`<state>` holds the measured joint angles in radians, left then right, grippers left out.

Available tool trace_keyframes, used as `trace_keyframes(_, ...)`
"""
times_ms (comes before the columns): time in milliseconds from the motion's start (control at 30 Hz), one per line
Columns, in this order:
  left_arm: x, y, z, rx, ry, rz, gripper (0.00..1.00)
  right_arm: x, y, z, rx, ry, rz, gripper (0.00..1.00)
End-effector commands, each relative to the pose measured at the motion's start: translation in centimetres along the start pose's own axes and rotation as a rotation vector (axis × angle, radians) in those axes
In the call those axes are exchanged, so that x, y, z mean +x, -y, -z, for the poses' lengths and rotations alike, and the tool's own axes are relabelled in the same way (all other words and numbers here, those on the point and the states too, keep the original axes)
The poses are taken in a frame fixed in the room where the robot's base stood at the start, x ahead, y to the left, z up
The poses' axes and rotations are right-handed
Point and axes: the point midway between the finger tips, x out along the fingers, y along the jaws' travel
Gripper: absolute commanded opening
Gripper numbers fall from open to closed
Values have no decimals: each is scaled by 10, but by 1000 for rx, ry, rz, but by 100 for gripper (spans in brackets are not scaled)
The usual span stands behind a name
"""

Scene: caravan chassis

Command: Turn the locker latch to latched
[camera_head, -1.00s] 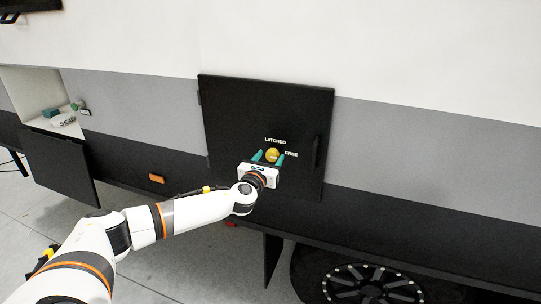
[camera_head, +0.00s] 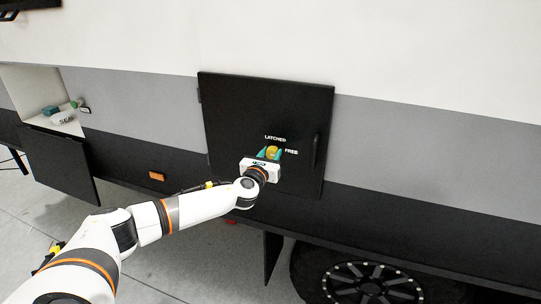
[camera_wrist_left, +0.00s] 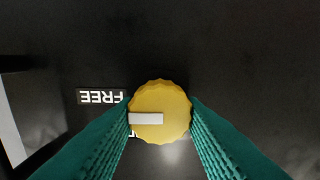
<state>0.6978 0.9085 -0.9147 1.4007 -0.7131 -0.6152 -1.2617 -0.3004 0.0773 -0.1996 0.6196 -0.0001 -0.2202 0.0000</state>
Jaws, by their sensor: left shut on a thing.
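The locker latch is a yellow scalloped round knob (camera_head: 272,150) on the black locker door (camera_head: 240,105). In the left wrist view the knob (camera_wrist_left: 160,108) has a white pointer bar on its face, aimed at the FREE label (camera_wrist_left: 101,97), which appears upside down there. In the head view the LATCHED label (camera_head: 275,138) is above the knob and FREE (camera_head: 291,151) is to its right. My left gripper (camera_head: 271,154) has its teal fingers on both sides of the knob, shut on it. The fingers (camera_wrist_left: 160,115) and knob hide most of the other label in the wrist view. My right gripper is not in view.
The locker door is closed, with a dark handle (camera_head: 315,150) at its right edge. An open compartment (camera_head: 38,90) at the left holds a few small items, its flap (camera_head: 60,162) hanging down. A wheel (camera_head: 372,283) is at the lower right.

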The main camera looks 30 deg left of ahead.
Motion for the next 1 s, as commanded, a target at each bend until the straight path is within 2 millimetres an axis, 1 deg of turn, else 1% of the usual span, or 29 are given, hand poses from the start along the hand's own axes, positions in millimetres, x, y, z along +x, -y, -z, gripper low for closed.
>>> trace_keyframes(167,0,0,-2,-72,1,1,13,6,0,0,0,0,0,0)
trace_keyframes(367,0,1,-4,-219,1,1,13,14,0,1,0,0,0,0)
trace_keyframes(1000,0,2,-4,-826,0,0,13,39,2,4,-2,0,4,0)
